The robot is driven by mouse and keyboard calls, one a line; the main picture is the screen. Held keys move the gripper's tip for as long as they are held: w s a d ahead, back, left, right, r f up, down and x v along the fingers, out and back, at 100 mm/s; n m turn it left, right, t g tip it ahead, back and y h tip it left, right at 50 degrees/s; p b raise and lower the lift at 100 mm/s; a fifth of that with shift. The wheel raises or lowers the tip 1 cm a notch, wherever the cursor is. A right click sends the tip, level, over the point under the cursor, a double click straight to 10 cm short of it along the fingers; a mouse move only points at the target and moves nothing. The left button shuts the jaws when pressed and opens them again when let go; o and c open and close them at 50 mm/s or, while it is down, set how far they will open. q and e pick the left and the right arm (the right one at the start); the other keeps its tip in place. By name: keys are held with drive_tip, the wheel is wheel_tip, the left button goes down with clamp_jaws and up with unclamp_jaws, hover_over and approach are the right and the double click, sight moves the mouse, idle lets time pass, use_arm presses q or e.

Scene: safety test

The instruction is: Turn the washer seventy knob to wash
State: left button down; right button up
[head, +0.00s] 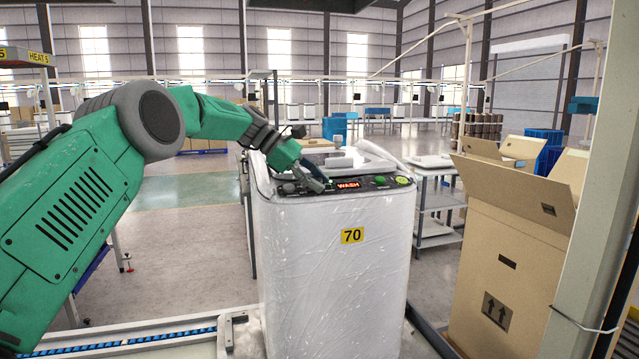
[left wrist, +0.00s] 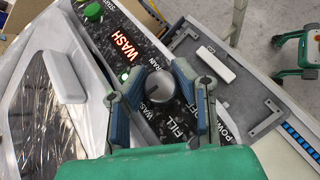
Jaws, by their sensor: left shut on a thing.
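The washer (head: 330,250) stands in front of me, white and wrapped in clear plastic, with a yellow label (head: 352,236) reading 70. Its dark control panel shows a lit red WASH display (head: 348,185), also in the left wrist view (left wrist: 127,47). My left gripper (head: 316,184) is at the panel, left of the display. My right gripper is not in view.
A green button (head: 403,180) is at the panel's right end. An open cardboard box (head: 510,240) stands right of the washer, beside a pale post (head: 585,200). A metal shelf cart (head: 437,205) is behind. Clear floor (head: 190,250) lies to the left.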

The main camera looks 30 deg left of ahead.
use_arm(q)
drive_tip(key=shift+w+a+r, duration=0.1)
drive_tip(key=shift+r, duration=0.15)
drive_tip(key=c, duration=1.2)
unclamp_jaws()
drive_tip(key=shift+f, duration=0.1)
drive_tip(key=shift+a, duration=0.1)
drive_tip(key=v, duration=1.2)
drive_tip(key=shift+a+f, duration=0.3)
drive_tip(key=shift+r, duration=0.1)
drive_tip(key=shift+d, duration=0.15)
